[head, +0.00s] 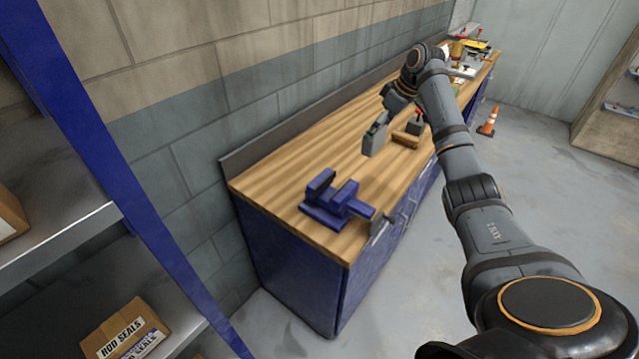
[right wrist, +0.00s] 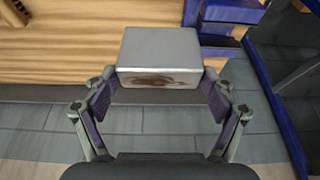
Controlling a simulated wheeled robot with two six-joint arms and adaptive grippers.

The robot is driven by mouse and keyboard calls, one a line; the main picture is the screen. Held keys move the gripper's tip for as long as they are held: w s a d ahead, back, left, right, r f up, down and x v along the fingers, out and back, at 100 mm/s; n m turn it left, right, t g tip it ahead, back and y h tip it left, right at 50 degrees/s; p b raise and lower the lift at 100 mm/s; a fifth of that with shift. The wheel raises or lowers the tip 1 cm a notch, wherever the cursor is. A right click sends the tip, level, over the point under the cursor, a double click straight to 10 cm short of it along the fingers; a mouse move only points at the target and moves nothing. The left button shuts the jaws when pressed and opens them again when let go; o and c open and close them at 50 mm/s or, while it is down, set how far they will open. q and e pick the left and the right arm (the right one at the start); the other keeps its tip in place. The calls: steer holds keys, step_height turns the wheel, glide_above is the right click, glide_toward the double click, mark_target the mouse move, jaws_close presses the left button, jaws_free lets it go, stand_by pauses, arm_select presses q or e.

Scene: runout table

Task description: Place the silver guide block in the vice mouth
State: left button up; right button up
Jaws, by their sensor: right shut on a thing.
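The silver guide block (head: 374,141) hangs from my right gripper (head: 382,119) over the middle of the bench in the head view. In the right wrist view the silver block (right wrist: 160,57) sits between both fingers of the right gripper (right wrist: 160,88), with a dark smudge on its near face. The blue vice (head: 335,199) stands on the near end of the bench, apart from the block. Part of the blue vice (right wrist: 219,28) shows to the right of the block in the wrist view. The inside of its mouth is hard to see. My left gripper is out of view.
The wooden bench (head: 290,160) is clear around the vice. A wooden piece with a grey, red-topped item (head: 415,124) lies beyond the block. More items (head: 470,50) crowd the far end. A shelf with a ROD SEALS box (head: 125,332) stands at left.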

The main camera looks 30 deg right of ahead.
steer(key=shift+w+r, duration=0.15)
steer(key=shift+s+a+r+p, duration=0.15)
steer(key=shift+s+a+p, duration=0.15)
steer(key=shift+s+a, duration=0.4)
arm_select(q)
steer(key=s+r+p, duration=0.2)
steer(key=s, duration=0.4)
arm_select(e)
steer(key=a+f+p, duration=0.2)
steer(key=a+f, duration=0.2)
steer(key=a+f+p, duration=0.1)
steer(key=a+f, duration=0.3)
steer(key=w+a+f+p, duration=0.1)
steer(key=a+f+p, duration=0.1)
steer(key=a+f, duration=0.2)
steer(key=shift+a+p, duration=0.3)
steer(key=shift+a, duration=0.05)
steer(key=shift+s+f, duration=0.1)
steer(key=shift+f, duration=0.15)
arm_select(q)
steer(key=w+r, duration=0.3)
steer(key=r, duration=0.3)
arm_select(e)
steer(key=shift+d, duration=0.1)
